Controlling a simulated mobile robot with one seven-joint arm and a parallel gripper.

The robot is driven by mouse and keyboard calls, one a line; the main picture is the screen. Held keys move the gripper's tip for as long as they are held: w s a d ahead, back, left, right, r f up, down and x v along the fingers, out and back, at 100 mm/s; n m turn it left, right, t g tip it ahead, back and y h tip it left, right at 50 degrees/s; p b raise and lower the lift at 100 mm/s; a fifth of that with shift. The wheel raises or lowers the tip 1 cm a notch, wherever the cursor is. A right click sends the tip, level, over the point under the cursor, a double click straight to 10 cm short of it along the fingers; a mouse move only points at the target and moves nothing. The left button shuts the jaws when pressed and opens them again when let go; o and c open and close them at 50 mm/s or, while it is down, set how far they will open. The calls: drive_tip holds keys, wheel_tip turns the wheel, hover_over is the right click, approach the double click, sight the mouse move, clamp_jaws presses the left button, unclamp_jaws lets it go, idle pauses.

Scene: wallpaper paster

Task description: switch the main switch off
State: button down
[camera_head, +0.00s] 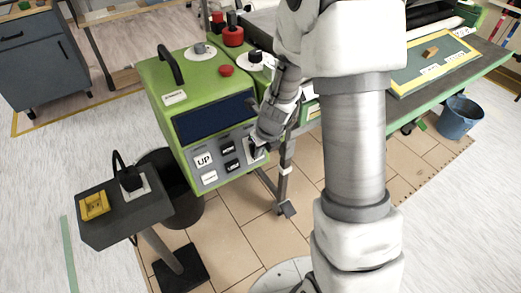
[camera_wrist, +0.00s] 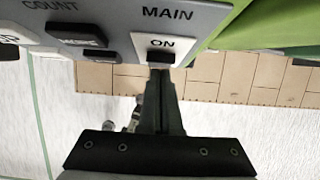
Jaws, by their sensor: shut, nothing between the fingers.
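The main switch (camera_wrist: 153,46) is a white plate on the grey front panel, under the word MAIN. ON is printed on it, and part of a black rocker shows below that word. My gripper (camera_wrist: 161,72) is shut and empty, its fingertips right at the lower part of the switch. Whether they touch it I cannot tell. The fingers hide part of the rocker and anything below it. In the head view my gripper (camera_head: 257,146) is at the right side of the green machine's (camera_head: 203,95) front panel, and my wrist covers most of the switch there.
Left of the switch are black buttons (camera_wrist: 74,38) under COUNT and a white UP button (camera_head: 204,160). A grey stand (camera_head: 120,220) with a yellow item and a dark bin (camera_head: 182,205) stand at the left. A green-edged table (camera_head: 440,80) is at the right.

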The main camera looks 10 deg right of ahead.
drive_tip(key=shift+r+p, duration=0.8)
drive_tip(key=shift+p, duration=0.1)
drive_tip(key=shift+s, duration=0.1)
